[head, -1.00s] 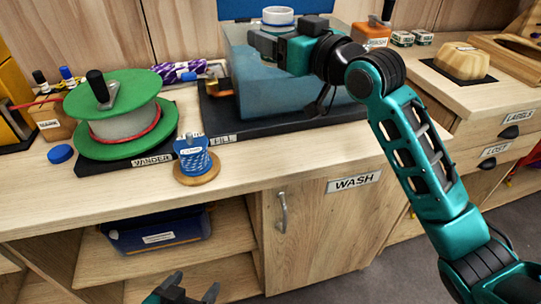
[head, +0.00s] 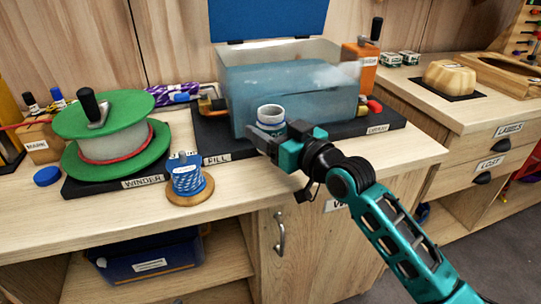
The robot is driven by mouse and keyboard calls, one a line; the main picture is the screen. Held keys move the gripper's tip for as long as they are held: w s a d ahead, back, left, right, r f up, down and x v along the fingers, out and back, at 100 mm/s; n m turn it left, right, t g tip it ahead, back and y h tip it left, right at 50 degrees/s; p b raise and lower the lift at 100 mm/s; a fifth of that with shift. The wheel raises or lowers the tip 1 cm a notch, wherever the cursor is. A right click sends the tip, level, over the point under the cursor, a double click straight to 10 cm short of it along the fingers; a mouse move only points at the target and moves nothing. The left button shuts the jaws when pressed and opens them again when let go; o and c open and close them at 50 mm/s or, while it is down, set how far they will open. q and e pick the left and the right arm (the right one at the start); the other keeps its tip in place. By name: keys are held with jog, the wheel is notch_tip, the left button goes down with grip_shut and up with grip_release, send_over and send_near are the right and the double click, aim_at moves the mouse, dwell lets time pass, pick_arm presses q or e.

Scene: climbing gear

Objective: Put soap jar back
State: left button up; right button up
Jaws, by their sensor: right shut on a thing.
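The soap jar (head: 271,114) is a small white open-topped jar with a blue band. My right gripper (head: 266,136) is shut on it and holds it upright in front of the wash tank (head: 300,90). The gripper hides the jar's lower part, and I cannot tell whether its base touches anything. The tank is a clear box of bluish water with some foam at the upper right, and its blue lid (head: 268,20) stands open. My left gripper is not in view.
A green winder (head: 105,120) stands left on a black base. A blue cord spool (head: 187,178) stands by the bench's front edge, and a blue disc (head: 47,176) lies at far left. An orange container (head: 360,70) is right of the tank. The bench front right is clear.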

jog(key=shift+f+b, duration=0.7)
jog(key=shift+f, duration=2.05)
jog(key=shift+f, duration=0.2)
jog(key=o, duration=1.3)
jog(key=shift+c, duration=0.2)
jog(key=shift+r, duration=0.15)
